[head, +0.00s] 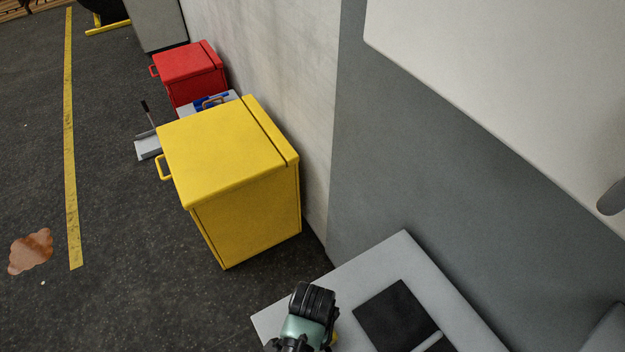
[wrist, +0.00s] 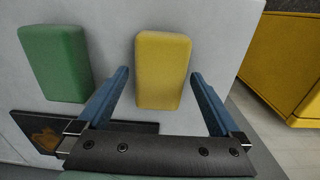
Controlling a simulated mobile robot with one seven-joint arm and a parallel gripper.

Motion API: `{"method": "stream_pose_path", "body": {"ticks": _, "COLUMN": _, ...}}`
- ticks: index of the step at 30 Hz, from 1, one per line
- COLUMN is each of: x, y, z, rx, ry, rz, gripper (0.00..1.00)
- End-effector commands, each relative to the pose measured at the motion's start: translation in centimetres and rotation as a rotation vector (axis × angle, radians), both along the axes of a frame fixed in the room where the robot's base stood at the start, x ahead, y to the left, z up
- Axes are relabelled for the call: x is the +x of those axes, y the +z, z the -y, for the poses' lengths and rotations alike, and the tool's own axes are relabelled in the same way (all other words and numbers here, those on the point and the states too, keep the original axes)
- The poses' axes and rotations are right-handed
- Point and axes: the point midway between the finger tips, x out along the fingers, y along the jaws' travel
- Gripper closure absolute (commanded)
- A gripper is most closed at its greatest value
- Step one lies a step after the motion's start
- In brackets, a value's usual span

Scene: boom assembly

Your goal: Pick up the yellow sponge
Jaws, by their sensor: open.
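The yellow sponge (wrist: 162,70) lies on the light grey table top in the wrist view, between the two blue fingers of my gripper (wrist: 160,85). The fingers are apart, one on each side of it, with a gap showing on both sides. I cannot tell how high the fingertips are above the table. In the head view my gripper (head: 312,310) is over the table (head: 385,262), and a small bit of yellow shows beside it; the rest of the sponge is hidden there.
A green sponge (wrist: 55,62) lies left of the yellow one. A black pad (head: 398,312) lies on the table. A yellow bin (head: 225,150) stands beyond the table along the wall, with a red bin (head: 190,68) behind it. A brown spill (head: 30,252) is on the floor.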

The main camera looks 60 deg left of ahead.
Motion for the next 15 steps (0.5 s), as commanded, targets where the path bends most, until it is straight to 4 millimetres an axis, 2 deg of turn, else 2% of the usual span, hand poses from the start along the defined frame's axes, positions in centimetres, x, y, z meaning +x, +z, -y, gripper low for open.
{"method": "stream_pose_path", "body": {"ticks": 3, "x": -0.03, "y": -0.92, "z": 0.01, "rx": 0.0, "ry": 0.0, "rz": -0.001, "gripper": 0.0}}
{"method": "stream_pose_path", "body": {"ticks": 11, "x": 0.0, "y": -1.14, "z": 0.0, "rx": 0.001, "ry": 0.0, "rz": 0.0, "gripper": 0.0}}
{"method": "stream_pose_path", "body": {"ticks": 15, "x": 0.01, "y": -1.12, "z": 0.0, "rx": 0.001, "ry": 0.0, "rz": 0.0, "gripper": 0.23}}
